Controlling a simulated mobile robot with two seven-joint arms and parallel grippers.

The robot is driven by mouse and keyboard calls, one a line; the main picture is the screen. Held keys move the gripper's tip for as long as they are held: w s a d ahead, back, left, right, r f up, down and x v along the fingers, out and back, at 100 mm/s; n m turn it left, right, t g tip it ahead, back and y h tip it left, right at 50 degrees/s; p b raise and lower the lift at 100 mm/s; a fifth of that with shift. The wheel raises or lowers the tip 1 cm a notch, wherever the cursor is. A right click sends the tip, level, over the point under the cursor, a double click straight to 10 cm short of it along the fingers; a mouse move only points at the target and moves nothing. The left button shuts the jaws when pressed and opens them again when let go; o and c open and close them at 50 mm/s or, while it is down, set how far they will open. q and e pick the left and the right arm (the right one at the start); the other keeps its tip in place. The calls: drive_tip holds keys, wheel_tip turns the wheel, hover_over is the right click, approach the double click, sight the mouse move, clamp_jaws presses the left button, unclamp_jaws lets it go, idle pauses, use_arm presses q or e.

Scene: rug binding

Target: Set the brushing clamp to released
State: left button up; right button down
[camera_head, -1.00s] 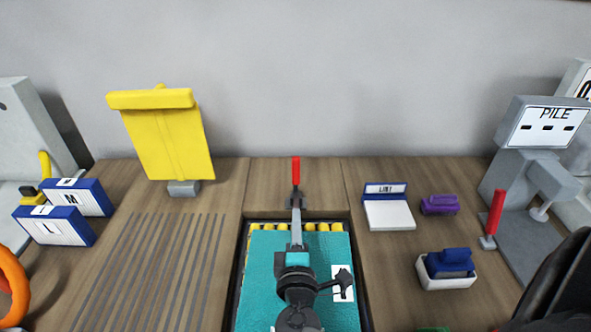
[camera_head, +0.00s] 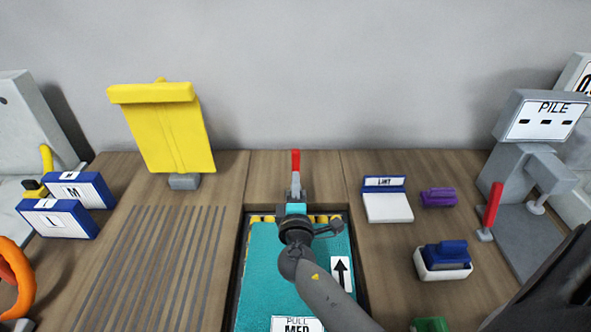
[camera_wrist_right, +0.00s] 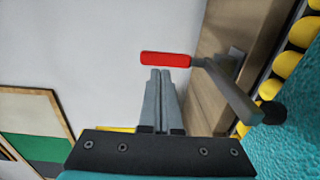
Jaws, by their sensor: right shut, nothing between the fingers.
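The brushing clamp has a red handle (camera_head: 295,160) that stands upright at the far end of the teal rug (camera_head: 262,285), near the back edge of the bench. In the right wrist view the red handle (camera_wrist_right: 165,59) sits on a grey lever running to a dark pivot beside the rug. My right gripper (camera_head: 295,188) is shut and empty, in front of the clamp, and hides much of its base. In the right wrist view its closed fingertips (camera_wrist_right: 160,72) lie just short of the handle; whether they touch cannot be told. My left gripper is not in view.
To the right are a white card holder (camera_head: 388,207), a purple brush (camera_head: 438,197), a blue brush in a tray (camera_head: 443,262) and a PILE gauge (camera_head: 540,128) beside another red lever (camera_head: 492,210).

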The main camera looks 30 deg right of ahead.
sight(295, 163)
drive_tip(key=shift+x, duration=2.1)
drive_tip(key=shift+w+r, duration=0.1)
